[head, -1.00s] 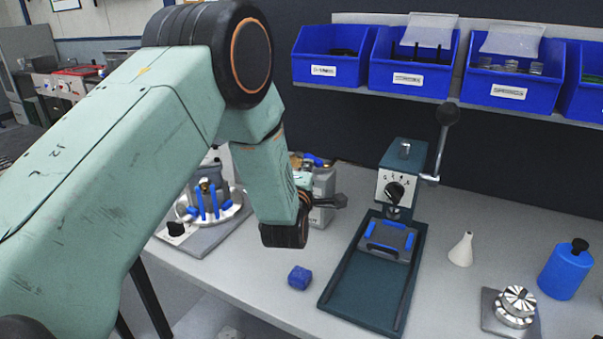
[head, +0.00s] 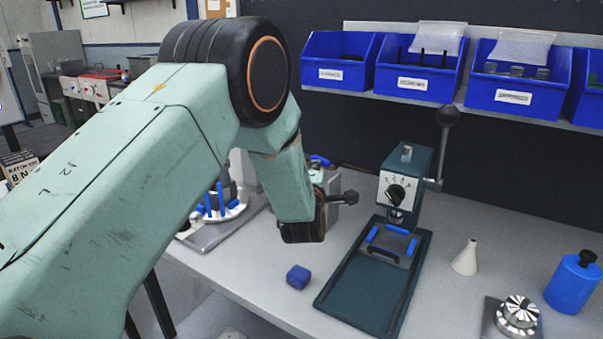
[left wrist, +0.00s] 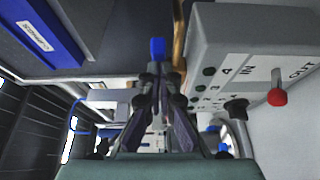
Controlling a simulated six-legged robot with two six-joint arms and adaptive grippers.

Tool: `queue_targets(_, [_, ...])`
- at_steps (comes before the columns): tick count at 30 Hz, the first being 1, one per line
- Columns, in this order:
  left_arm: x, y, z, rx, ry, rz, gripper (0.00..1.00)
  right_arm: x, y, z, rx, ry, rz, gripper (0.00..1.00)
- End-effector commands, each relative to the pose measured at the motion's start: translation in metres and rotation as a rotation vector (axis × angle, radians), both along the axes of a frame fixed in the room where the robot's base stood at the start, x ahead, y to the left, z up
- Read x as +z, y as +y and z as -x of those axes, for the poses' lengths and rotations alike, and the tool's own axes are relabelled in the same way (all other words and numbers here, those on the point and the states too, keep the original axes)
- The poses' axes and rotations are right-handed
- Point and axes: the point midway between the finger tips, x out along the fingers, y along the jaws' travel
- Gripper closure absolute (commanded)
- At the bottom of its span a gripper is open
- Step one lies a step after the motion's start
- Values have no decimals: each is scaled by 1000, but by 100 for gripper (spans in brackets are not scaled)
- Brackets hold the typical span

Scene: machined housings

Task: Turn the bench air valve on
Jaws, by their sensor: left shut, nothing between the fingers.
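My left gripper (head: 350,196) reaches in from the left and is shut and empty beside a grey box (head: 338,182) at the back of the bench. In the left wrist view its closed fingers (left wrist: 157,72) point up the picture. A small blue piece, perhaps the valve's handle (left wrist: 157,48), shows just past the fingertips, beside a brass-coloured pipe (left wrist: 180,40). I cannot tell whether the fingers touch it. In the head view a blue part (head: 319,161) shows above the box, partly hidden by my arm. Which way the valve is set cannot be made out. My right gripper is not in view.
The grey box in the left wrist view (left wrist: 235,50) carries IN and OUT labels and a red knob (left wrist: 278,97). A dark green press (head: 402,180) stands right of my gripper. A blue block (head: 298,277) lies in front. Blue bins (head: 420,82) hang above.

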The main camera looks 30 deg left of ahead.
Motion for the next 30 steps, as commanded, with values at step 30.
queue_targets(30, [1, -18, -23, -4, -2, -1, 100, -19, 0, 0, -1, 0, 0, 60])
